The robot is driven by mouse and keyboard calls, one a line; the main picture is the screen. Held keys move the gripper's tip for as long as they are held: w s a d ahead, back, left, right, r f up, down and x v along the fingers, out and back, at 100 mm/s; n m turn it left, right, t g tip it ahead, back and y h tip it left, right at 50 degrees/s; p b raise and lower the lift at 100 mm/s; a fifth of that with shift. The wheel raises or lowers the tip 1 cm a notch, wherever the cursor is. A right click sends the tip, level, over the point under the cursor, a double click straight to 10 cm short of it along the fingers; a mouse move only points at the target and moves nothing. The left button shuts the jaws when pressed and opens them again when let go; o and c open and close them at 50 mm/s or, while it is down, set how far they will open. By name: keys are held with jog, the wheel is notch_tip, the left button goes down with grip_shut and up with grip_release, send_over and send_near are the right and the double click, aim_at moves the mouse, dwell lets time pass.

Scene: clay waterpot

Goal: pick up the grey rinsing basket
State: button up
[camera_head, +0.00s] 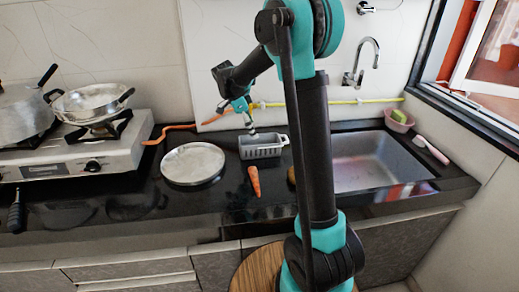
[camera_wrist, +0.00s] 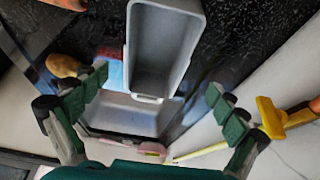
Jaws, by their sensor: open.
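The grey rinsing basket (camera_head: 264,153) is a small rectangular tub with slotted sides and end handles, standing on the black counter left of the sink. My gripper (camera_head: 250,126) is above the basket's back left part in the head view, apart from it as far as I can tell. In the wrist view the basket (camera_wrist: 162,50) looks empty and lies ahead, with its near end handle toward my gripper (camera_wrist: 157,83). The two fingers are spread wide on either side of that end, with nothing between them.
A carrot (camera_head: 254,181) lies in front of the basket, and a round metal plate (camera_head: 193,164) lies to its left. A brown potato (camera_head: 291,176) is partly hidden by my arm. The sink (camera_head: 365,172) is right. A yellow hose (camera_head: 350,102) runs along the wall.

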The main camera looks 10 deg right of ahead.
aim_at(260, 142)
jog(key=shift+s+x, duration=0.15)
jog(key=shift+x, duration=1.8)
jog(key=shift+s+x, duration=0.1)
jog(key=shift+x, duration=1.85)
jog(key=shift+c, duration=0.4)
jog(key=c, duration=1.3)
jog(key=shift+r, duration=0.1)
